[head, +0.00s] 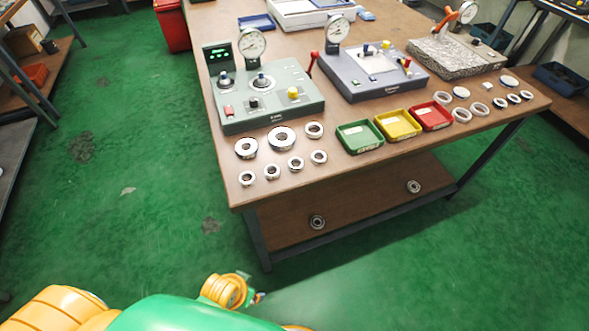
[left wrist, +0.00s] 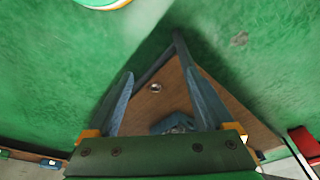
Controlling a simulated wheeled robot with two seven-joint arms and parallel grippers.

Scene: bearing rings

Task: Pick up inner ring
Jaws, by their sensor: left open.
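Several shiny metal rings of different sizes lie flat on the left front of the wooden bench, including a large ring (head: 282,138), a ring at the left corner (head: 246,148) and a small ring (head: 247,178). I cannot tell which is the inner ring. More rings, such as a pale ring (head: 462,115), lie at the right front. My left gripper (left wrist: 160,92) is open and empty in the left wrist view, with a small metal ring (left wrist: 155,87) on brown wood seen beyond its fingers. In the head view my yellow left arm is low, off the bench. My right gripper does not show.
The bench (head: 225,160) carries a green-grey gauge unit (head: 265,118), a dark grey gauge unit (head: 375,83), a granite block (head: 455,62) and green (head: 360,137), yellow (head: 397,125) and red (head: 432,116) trays. A lower shelf (head: 350,205) holds two bearings. The green floor in front is clear.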

